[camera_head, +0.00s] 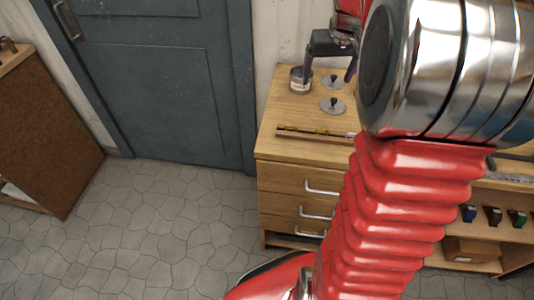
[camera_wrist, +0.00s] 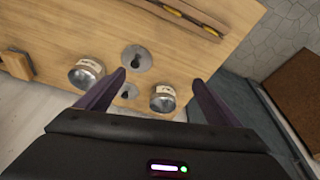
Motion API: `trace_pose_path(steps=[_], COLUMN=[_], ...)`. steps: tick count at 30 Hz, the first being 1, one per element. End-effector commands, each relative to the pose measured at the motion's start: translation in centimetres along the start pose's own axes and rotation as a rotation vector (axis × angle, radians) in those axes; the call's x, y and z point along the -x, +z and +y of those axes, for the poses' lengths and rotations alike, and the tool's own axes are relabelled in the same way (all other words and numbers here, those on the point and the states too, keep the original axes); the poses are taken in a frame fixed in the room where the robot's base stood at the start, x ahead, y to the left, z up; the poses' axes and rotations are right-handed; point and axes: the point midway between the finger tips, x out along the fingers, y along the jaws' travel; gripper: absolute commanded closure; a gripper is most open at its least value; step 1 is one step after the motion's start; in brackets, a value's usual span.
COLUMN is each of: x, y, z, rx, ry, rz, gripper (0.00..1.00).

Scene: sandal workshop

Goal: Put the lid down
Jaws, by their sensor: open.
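Two grey lids with dark knobs lie flat on the wooden bench top: a nearer lid (camera_head: 332,106) and a farther lid (camera_head: 333,82). In the wrist view the nearer lid (camera_wrist: 137,58) is clear and the farther one (camera_wrist: 127,92) is partly hidden by a finger. An open tin (camera_head: 300,80) stands left of the lids; it also shows in the wrist view (camera_wrist: 163,99), between my fingers in the picture. A second tin (camera_wrist: 87,73) stands farther left there. My gripper (camera_head: 328,78) is open and empty above the bench; its height is hard to judge.
A brown stick with yellow parts (camera_head: 312,132) lies near the bench's front edge. Below are drawers (camera_head: 290,185). A wooden block (camera_wrist: 17,65) shows at the wrist view's left. My arm hides the bench's right part in the head view. A blue-grey door (camera_head: 160,90) stands left.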

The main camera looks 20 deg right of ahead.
Motion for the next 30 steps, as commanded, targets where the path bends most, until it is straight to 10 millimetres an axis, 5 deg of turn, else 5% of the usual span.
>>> trace_pose_path(steps=[6, 15, 30], x=[3.6, 7.0, 9.1], y=[3.7, 10.1, 22.4], z=[-6.2, -12.6, -18.9], rx=[0.066, 0.146, 0.274], ry=[-0.016, -0.045, -0.112], rz=[0.037, 0.086, 0.166], gripper=[0.13, 0.13, 0.13])
